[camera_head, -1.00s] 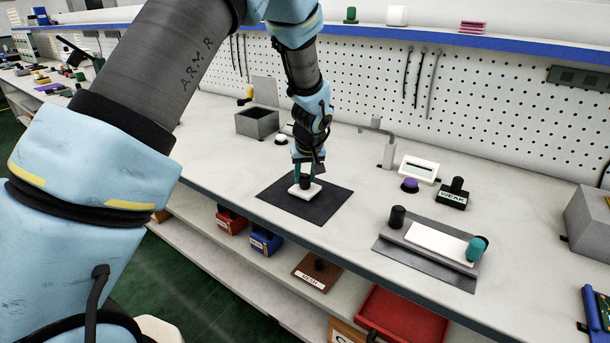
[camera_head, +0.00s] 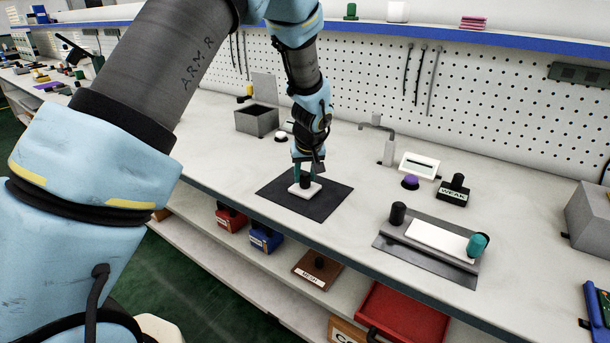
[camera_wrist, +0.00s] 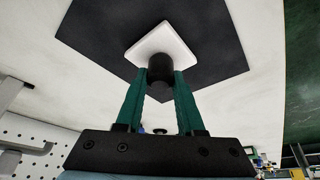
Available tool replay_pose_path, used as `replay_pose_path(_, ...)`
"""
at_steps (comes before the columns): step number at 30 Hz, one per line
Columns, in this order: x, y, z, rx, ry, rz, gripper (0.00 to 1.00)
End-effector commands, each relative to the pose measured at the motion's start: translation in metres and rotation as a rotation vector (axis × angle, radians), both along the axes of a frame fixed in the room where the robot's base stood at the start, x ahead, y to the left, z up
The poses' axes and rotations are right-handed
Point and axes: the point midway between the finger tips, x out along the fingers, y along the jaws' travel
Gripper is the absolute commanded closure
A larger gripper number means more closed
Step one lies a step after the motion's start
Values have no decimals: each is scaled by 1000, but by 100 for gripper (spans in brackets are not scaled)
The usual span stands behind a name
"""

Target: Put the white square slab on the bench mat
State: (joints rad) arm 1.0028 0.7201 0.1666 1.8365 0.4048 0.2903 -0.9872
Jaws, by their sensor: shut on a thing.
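The white square slab (camera_head: 312,191) with a black knob (camera_head: 305,181) on top is at the dark bench mat (camera_head: 330,205), within its outline. My gripper (camera_head: 304,176) points down over the slab, shut on its knob. In the wrist view, the teal fingers (camera_wrist: 160,85) close on either side of the black knob, and the white slab (camera_wrist: 150,42) lies beyond it against the dark mat (camera_wrist: 215,30). I cannot tell whether the slab touches the mat or sits just above it.
A grey open box (camera_head: 257,121) stands behind the mat. To the right are a grey plate (camera_head: 455,276) with a white bar, a stamp labelled WEAK (camera_head: 453,194), a purple knob (camera_head: 410,182) and a bent tap-like post (camera_head: 389,150). The bench's front edge runs close to the mat.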

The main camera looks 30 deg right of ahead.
Motion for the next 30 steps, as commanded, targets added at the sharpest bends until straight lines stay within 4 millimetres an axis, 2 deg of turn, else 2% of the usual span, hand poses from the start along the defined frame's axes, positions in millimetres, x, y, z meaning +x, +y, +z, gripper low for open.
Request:
replay_pose_path(2, 0, 0, -2, 0, 0, 0, 100)
replay_pose_path(3, 0, 0, -1, 0, 0, 0, 58)
replay_pose_path(11, 0, 0, -1, 0, 0, 0, 29)
replay_pose_path(24, 0, 0, 0, 0, 0, 0, 28)
replay_pose_path(30, -8, 1, 20, -3, -3, -2, 28)
